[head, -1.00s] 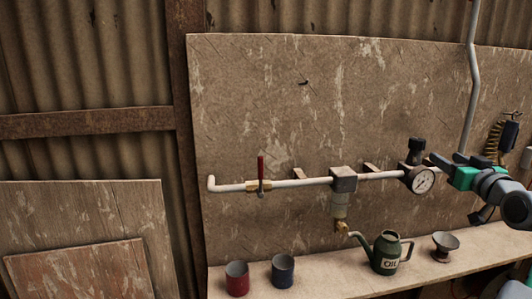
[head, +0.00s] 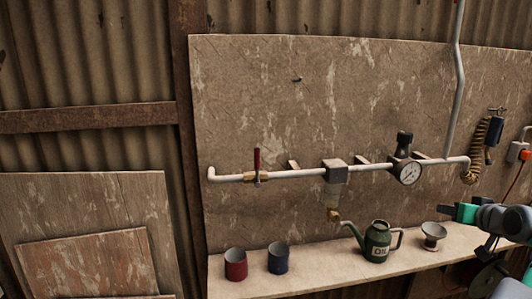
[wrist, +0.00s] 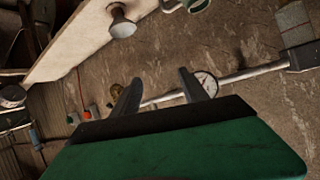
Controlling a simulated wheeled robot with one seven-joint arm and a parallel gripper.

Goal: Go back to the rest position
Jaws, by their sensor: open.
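My gripper (head: 452,211) is at the right of the head view, just right of the grey funnel and in front of the shelf. In the wrist view its two dark fingers (wrist: 160,95) stand apart with nothing between them. The pressure gauge (head: 408,173), with a black knob (head: 404,143) above it, is on the white pipe (head: 300,173) on the wall board. The gauge also shows beyond the fingers in the wrist view (wrist: 207,83).
A shelf (head: 330,270) carries a red cup (head: 236,265), a blue cup (head: 278,259), a green oil can (head: 377,243) and a grey funnel (head: 432,236). A red-handled valve (head: 257,167) is on the pipe. A coiled hose (head: 476,150) hangs at right.

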